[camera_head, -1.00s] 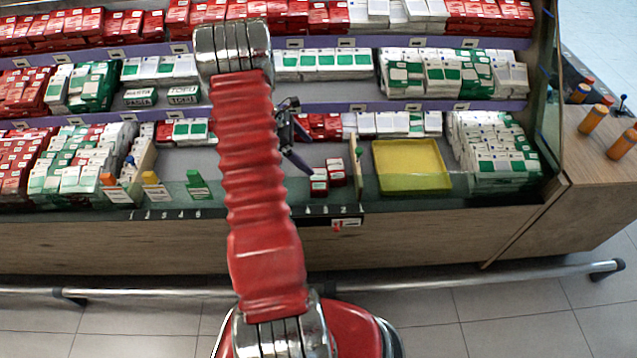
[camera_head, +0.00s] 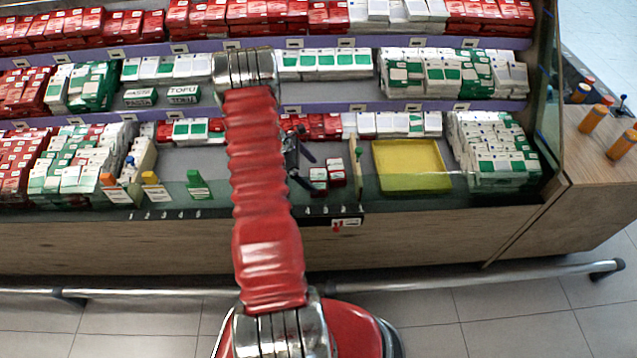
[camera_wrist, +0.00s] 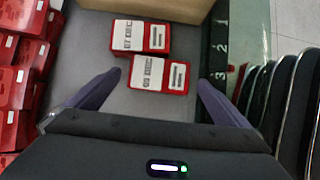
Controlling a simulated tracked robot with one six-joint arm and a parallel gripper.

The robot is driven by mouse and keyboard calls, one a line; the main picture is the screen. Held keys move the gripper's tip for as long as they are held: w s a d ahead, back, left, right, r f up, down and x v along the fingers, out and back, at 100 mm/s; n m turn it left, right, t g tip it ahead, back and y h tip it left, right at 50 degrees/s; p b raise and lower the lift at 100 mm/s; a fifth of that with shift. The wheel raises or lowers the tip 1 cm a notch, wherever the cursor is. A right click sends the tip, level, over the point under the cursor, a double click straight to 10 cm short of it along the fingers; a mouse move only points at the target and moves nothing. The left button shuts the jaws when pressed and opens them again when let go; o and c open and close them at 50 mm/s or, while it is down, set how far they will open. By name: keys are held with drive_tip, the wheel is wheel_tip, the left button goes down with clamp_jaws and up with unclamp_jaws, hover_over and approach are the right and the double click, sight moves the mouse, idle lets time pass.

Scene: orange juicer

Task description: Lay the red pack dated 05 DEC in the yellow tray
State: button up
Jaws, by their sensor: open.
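Two red packs with white labels lie side by side on the lower shelf. The yellow tray (camera_head: 412,188) lies to the right and looks empty.
A wooden divider (camera_head: 355,165) stands between the packs and the tray. A clear front panel (camera_head: 440,182) runs along the shelf edge. Stacked red packs (camera_wrist: 12,85) crowd the left in the wrist view. Bare shelf (camera_wrist: 90,60) lies around the two packs.

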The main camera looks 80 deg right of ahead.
idle(0.3)
drive_tip(key=shift+x, duration=2.5)
drive_tip(key=shift+c, duration=0.5)
drive_tip(key=c, duration=1.1)
drive_tip(key=shift+o, duration=0.2)
drive_tip(key=shift+r, duration=0.15)
wheel_tip(320, 180, up, 18)
